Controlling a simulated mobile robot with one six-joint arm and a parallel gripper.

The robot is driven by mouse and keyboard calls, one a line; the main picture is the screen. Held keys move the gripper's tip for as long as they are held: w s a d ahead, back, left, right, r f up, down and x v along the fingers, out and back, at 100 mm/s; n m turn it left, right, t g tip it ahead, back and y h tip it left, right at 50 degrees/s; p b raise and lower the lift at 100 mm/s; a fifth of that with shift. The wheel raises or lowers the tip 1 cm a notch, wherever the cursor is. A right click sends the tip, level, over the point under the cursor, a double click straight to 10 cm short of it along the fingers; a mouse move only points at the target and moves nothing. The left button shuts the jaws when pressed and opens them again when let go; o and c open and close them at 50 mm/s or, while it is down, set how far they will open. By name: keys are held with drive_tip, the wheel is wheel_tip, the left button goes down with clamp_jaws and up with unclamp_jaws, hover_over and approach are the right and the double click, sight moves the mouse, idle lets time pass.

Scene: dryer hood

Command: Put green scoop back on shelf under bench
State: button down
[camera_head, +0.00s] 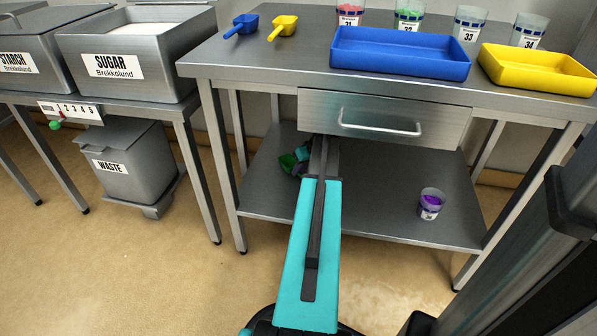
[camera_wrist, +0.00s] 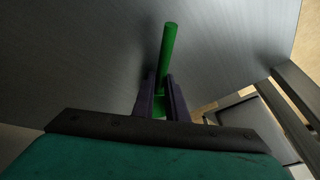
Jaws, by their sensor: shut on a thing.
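The green scoop (camera_head: 288,162) is at the left part of the shelf under the bench (camera_head: 375,205). In the wrist view its green handle (camera_wrist: 168,55) sticks out from between my two dark purple fingers. My gripper (camera_wrist: 161,98) is shut on it, and a bit of green shows between the fingers. In the head view my teal arm reaches in under the drawer and partly covers the gripper and scoop. The grey metal shelf (camera_wrist: 95,70) fills the wrist view behind the scoop. I cannot tell whether the scoop touches the shelf.
A beaker with purple contents (camera_head: 430,204) stands at the shelf's right. The drawer (camera_head: 385,117) hangs above my arm. On the bench top are a blue scoop (camera_head: 241,25), a yellow scoop (camera_head: 282,27), a blue tray (camera_head: 400,62), a yellow tray (camera_head: 540,80) and several beakers.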

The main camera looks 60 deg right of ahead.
drive_tip(key=shift+f, duration=0.1)
drive_tip(key=c, duration=1.8)
unclamp_jaws()
drive_tip(key=shift+o, duration=0.2)
drive_tip(key=shift+s+r, duration=0.2)
drive_tip(key=shift+r, duration=0.3)
drive_tip(key=p+v, duration=0.2)
drive_tip(key=v, duration=0.2)
drive_tip(key=shift+r, duration=0.3)
drive_tip(key=s+p, duration=0.1)
drive_tip(key=s, duration=0.2)
drive_tip(key=s+p, duration=0.1)
drive_tip(key=s, duration=0.3)
drive_tip(key=s+a+p, duration=0.1)
drive_tip(key=s, duration=0.2)
drive_tip(key=shift+s+f, duration=0.15)
drive_tip(key=shift+s, duration=0.15)
drive_tip(key=shift+s+f, duration=0.1)
drive_tip(key=shift+s, duration=0.65)
